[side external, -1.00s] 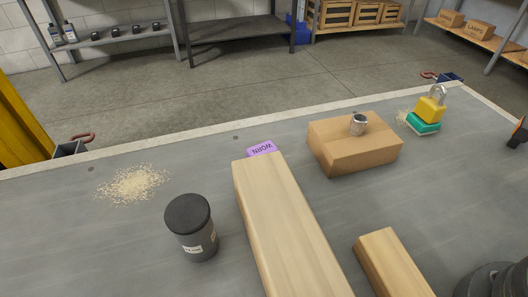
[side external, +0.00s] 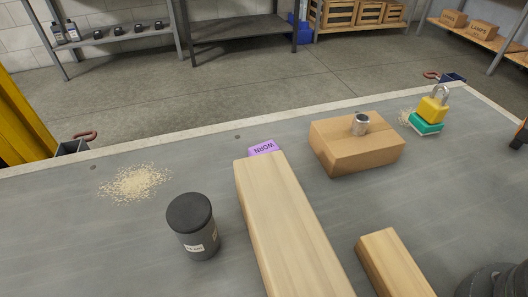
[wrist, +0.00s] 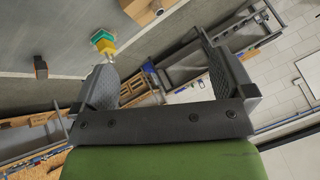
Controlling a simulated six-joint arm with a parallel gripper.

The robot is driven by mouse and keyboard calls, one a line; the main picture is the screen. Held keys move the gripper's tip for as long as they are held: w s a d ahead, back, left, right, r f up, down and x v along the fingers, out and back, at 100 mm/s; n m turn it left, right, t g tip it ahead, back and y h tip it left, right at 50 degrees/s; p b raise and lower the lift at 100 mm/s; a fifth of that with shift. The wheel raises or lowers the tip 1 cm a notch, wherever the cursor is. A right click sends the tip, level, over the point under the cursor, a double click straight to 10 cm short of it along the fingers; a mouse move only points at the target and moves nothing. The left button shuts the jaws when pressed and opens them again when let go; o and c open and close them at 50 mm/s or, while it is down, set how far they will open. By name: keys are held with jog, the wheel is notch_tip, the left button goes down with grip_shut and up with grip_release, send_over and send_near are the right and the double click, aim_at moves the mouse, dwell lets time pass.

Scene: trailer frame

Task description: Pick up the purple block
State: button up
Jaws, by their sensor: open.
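The purple block (side external: 263,147) lies on the grey trailer bed (side external: 215,160) in the side external view. The top bears the word "WORN", upside down. A long wooden beam (side external: 285,215) hides its near part. I cannot tell whether block and beam touch. My gripper (wrist: 158,55) shows in the wrist view with its two fingers wide apart and nothing between them. The purple block is not visible in the wrist view. The gripper's fingers are not visible in the side external view, so its distance from the block cannot be told.
A cardboard box (side external: 350,154) with a small metal cup (side external: 360,124) on it stands right of the block. A dark lidded canister (side external: 193,226) and spilled grains (side external: 135,183) lie left. A yellow padlock (side external: 432,108) sits on a teal block (side external: 426,125). A shorter beam (side external: 392,264) lies front right.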

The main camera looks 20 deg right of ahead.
jog(key=w+a+r+n+g, duration=0.1)
jog(key=w+r+n, duration=0.1)
jog(key=w, duration=0.4)
jog(key=n+g, duration=0.3)
jog(key=n, duration=0.6)
send_over(265, 148)
jog(key=s+d, duration=0.1)
jog(key=s, duration=0.1)
notch_tip(265, 148, down, 26)
jog(key=shift+f, duration=0.1)
jog(key=shift+x, duration=3.15)
jog(key=shift+w, duration=0.1)
